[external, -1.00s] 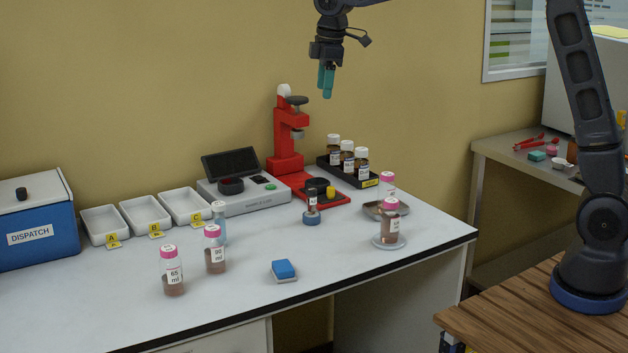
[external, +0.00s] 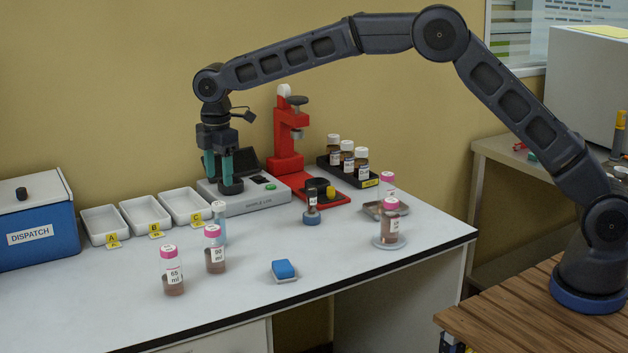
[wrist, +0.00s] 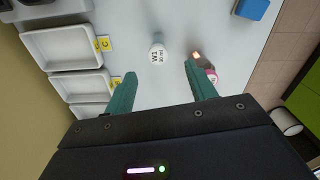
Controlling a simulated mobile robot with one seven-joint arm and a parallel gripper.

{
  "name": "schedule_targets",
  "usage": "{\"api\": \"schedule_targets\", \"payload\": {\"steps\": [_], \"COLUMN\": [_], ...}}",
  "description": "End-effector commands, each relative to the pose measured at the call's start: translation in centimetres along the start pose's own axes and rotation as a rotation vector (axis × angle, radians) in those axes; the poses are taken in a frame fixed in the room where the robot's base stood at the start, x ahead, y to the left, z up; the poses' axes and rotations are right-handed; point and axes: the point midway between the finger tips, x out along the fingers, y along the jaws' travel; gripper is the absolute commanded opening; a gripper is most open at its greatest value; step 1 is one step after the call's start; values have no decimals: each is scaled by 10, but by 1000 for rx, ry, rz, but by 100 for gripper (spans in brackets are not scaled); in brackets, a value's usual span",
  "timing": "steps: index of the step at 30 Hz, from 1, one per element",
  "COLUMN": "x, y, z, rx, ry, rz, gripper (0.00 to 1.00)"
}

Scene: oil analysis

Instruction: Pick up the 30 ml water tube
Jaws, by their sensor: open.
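The 30 ml water tube (external: 219,222) is a slim, pale blue tube with a white cap, standing upright on the bench in front of tray C. In the wrist view its white cap, marked W1 30 ml (wrist: 157,56), lies ahead of and between my fingers. My gripper (external: 219,172) has teal fingers, points down and is open and empty. It is above the tube's height, near the grey instrument. In the wrist view my gripper (wrist: 160,88) shows its two fingers spread apart, with the tube beyond their tips.
A pink-capped 90 ml bottle (external: 215,250) stands close beside the tube, and a 65 ml bottle (external: 173,272) further left. White trays (external: 145,217) stand behind. The grey instrument (external: 245,202) and red press (external: 284,150) are to the right. A blue block (external: 284,269) lies in front.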

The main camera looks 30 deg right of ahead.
Motion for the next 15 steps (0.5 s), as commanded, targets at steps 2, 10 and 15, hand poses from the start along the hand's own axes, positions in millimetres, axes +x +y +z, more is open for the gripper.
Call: {"api": "schedule_targets", "payload": {"steps": [2, 10, 15], "x": [5, 40, 55], "y": [0, 0, 1], "z": [-1, 0, 0], "rx": [-2, -1, -1], "ry": [-1, -2, -1], "rz": [-1, -3, -1], "gripper": [56, 56, 56]}}
